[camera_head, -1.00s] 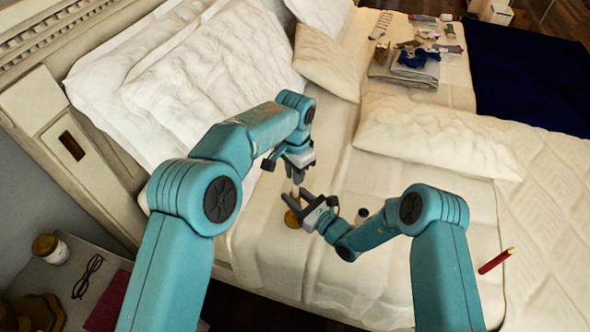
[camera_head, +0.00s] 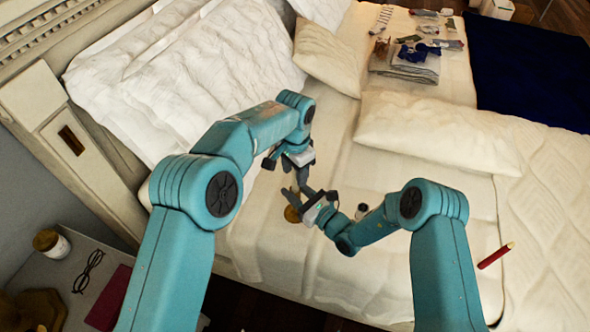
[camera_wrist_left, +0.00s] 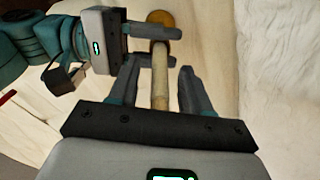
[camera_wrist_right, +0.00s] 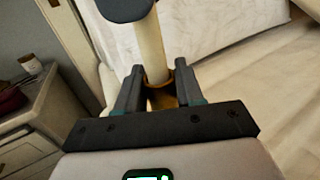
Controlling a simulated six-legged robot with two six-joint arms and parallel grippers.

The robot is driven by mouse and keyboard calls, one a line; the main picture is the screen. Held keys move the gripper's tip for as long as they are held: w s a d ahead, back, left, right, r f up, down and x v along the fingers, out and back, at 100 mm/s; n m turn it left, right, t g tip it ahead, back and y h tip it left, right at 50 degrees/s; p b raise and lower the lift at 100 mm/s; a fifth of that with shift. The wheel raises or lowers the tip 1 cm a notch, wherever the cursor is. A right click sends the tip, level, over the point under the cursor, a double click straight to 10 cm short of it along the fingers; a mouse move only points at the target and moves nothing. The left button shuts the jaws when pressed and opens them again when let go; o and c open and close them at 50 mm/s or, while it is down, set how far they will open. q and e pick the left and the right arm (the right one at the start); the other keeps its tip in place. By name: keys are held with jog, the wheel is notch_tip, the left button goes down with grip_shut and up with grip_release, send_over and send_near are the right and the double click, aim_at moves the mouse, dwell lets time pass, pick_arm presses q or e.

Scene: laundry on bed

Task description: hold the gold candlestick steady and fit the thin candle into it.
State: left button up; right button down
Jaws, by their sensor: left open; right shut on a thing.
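The gold candlestick (camera_head: 292,214) stands on the bed, its round base showing below my grippers. It also shows in the left wrist view (camera_wrist_left: 160,19). My right gripper (camera_head: 299,203) is shut on it, with the gold cup (camera_wrist_right: 163,97) between its fingers in the right wrist view. The thin pale candle (camera_wrist_left: 160,80) rises from the cup, nearly in line with it; how deep it sits is hidden. My left gripper (camera_head: 297,180) is open above the right one, its fingers on either side of the candle and apart from it.
A small dark-topped item (camera_head: 361,211) lies by the right forearm. A red stick (camera_head: 495,256) lies farther right. Folded laundry (camera_head: 405,66) and pillows are at the back. A jar (camera_head: 51,243), glasses (camera_head: 88,270) and a red book (camera_head: 108,298) are on the nightstand. The bed's front middle is clear.

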pick_arm(q)
notch_tip(320, 180, up, 12)
dwell(0.4)
pick_arm(e)
jog(key=c, duration=0.6)
grip_release()
jog(key=shift+c, duration=0.2)
